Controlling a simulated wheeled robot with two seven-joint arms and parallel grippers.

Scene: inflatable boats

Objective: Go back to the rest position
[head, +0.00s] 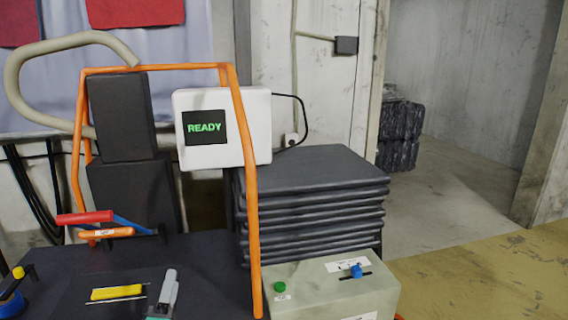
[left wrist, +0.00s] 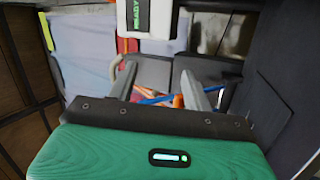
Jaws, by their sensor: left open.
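My left gripper (left wrist: 158,70) shows in the left wrist view. Its two grey fingers stand apart with a gap between them, and nothing is held. The green body of the gripper fills the lower part of that view. Red, orange and blue pieces show beyond the fingers. My right gripper is in neither view.
Red and orange-handled tools (head: 85,217) and a yellow tool (head: 117,293) lie on the dark bench. A pale green control box (head: 330,280) stands beside stacked dark mats (head: 315,170). Open floor lies right.

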